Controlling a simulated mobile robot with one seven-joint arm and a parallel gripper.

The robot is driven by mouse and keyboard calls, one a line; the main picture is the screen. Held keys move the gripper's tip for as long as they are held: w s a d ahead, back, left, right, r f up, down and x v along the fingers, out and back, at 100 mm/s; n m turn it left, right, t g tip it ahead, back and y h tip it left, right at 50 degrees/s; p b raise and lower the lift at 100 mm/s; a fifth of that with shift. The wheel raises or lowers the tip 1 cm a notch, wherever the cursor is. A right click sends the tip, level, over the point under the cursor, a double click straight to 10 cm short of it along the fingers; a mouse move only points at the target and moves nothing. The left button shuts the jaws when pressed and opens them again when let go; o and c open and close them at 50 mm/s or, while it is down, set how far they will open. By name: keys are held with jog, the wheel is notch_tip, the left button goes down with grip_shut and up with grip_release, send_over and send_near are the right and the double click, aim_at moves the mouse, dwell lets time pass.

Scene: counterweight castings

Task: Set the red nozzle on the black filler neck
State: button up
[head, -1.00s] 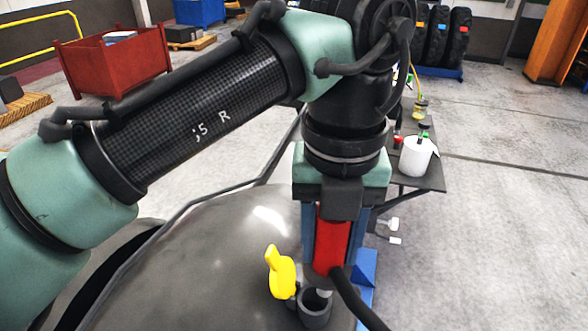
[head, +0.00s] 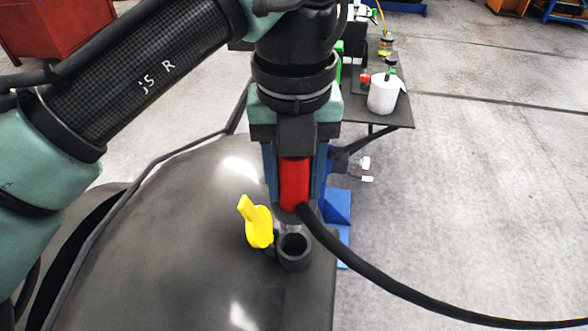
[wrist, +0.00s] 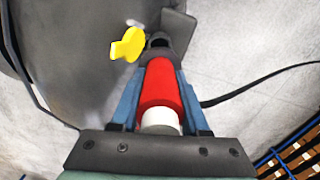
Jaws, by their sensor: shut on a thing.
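The red nozzle (head: 294,184) is held upright between the blue fingers of my gripper (head: 296,190), which is shut on it. A black hose runs from its lower end to the right. The black filler neck (head: 294,251) is an open dark cup on the grey rounded body, just below the nozzle's tip in the head view. The tip appears above and apart from its rim; the exact gap I cannot tell. In the wrist view the red nozzle (wrist: 161,88) points toward the filler neck (wrist: 158,42), whose opening is partly covered.
A yellow cap (head: 257,223) stands open just left of the neck, also in the wrist view (wrist: 127,45). The grey curved body (head: 180,230) fills the lower left. A dark side table with a white container (head: 383,93) stands behind right.

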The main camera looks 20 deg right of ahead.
aim_at(294, 228)
jog(key=shift+f+b, duration=0.9)
jog(key=shift+f, duration=0.95)
jog(key=shift+p, duration=0.65)
dwell(0.4)
jog(key=shift+f+b, duration=2.15)
jog(key=shift+f, duration=1.05)
jog(key=o, duration=1.2)
notch_tip(294, 228, up, 13)
jog(key=shift+d+f+b, duration=0.1)
jog(key=shift+b, duration=0.35)
